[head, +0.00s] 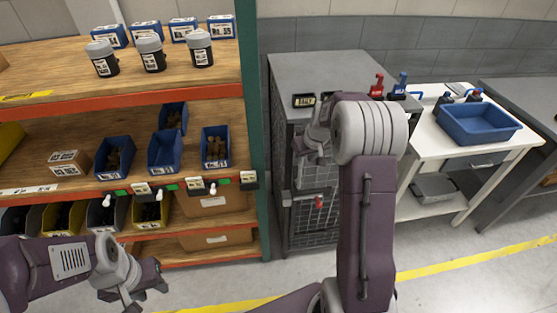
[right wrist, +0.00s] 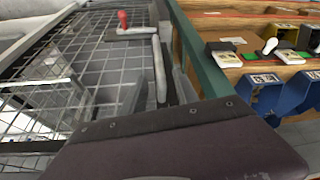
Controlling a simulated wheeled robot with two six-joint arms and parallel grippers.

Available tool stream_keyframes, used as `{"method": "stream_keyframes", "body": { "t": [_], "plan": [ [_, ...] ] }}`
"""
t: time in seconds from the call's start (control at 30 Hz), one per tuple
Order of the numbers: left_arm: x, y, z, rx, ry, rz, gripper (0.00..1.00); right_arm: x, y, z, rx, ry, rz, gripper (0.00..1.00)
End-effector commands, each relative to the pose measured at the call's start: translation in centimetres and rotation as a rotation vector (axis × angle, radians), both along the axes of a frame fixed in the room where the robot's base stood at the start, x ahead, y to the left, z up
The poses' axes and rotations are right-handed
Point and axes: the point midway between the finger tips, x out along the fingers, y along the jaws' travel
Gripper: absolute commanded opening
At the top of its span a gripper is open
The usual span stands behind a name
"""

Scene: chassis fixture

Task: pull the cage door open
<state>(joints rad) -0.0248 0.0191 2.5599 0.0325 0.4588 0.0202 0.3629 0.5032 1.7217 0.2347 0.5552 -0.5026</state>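The grey cage (head: 318,72) stands right of the shelf, with a mesh front door (head: 312,236) that looks closed. A red knob (head: 319,202) sits on the door's latch; it also shows in the right wrist view (right wrist: 123,19). My right gripper (head: 312,150) is at the upper part of the door, partly hidden by my own arm. In the right wrist view, a light grey upright handle bar (right wrist: 159,68) stands between its fingers, which look apart with gaps beside the bar. My left gripper (head: 145,290) is low at the left, empty, its fingers spread.
The shelf (head: 60,98) with bins and jars stands close left of the cage, its green post (head: 254,130) beside the door. A white table (head: 430,140) with a blue tray (head: 478,124) is at the right. Bottles (head: 377,86) stand on the cage top. Floor ahead is clear.

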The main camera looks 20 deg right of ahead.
Motion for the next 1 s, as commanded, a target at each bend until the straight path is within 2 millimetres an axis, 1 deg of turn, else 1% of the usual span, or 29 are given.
{"method": "stream_keyframes", "body": {
  "t": [0.07,0.17,0.4,0.5,0.6,0.73,0.9,0.93,0.97,1.0],
  "plan": [
    [0.0,0.0,0.0,0.000,0.000,0.000,0.36,0.0,0.0,0.0,0.000,0.000,0.000,0.36],
    [0.0,0.0,0.0,0.000,0.000,0.000,0.36,0.3,0.0,-0.7,0.001,0.002,0.001,0.36],
    [0.0,0.0,0.4,0.000,0.000,0.000,0.36,2.1,0.0,-5.3,0.001,0.004,0.000,0.36],
    [0.0,0.0,0.6,0.000,0.000,0.000,0.36,2.7,0.0,-6.9,0.001,0.003,0.001,0.36],
    [0.0,0.0,0.6,0.000,0.000,0.000,0.36,3.2,0.0,-7.9,0.001,0.002,0.000,0.36],
    [0.0,0.0,0.6,0.000,0.000,0.000,0.36,3.4,-0.1,-8.4,0.000,0.000,0.000,0.36],
    [0.0,0.0,0.6,0.000,0.000,0.000,0.36,3.4,-0.1,-8.4,0.000,0.000,0.000,0.36],
    [0.0,0.0,0.6,0.000,0.000,0.000,0.36,3.4,-0.1,-8.4,0.000,0.000,0.000,0.33],
    [0.0,0.0,0.6,0.000,0.000,0.000,0.36,3.4,-0.1,-8.4,0.000,0.000,0.000,0.25],
    [0.0,0.0,0.6,0.000,0.000,0.000,0.36,3.4,-0.1,-8.4,0.000,0.000,0.000,0.14]
  ]
}}
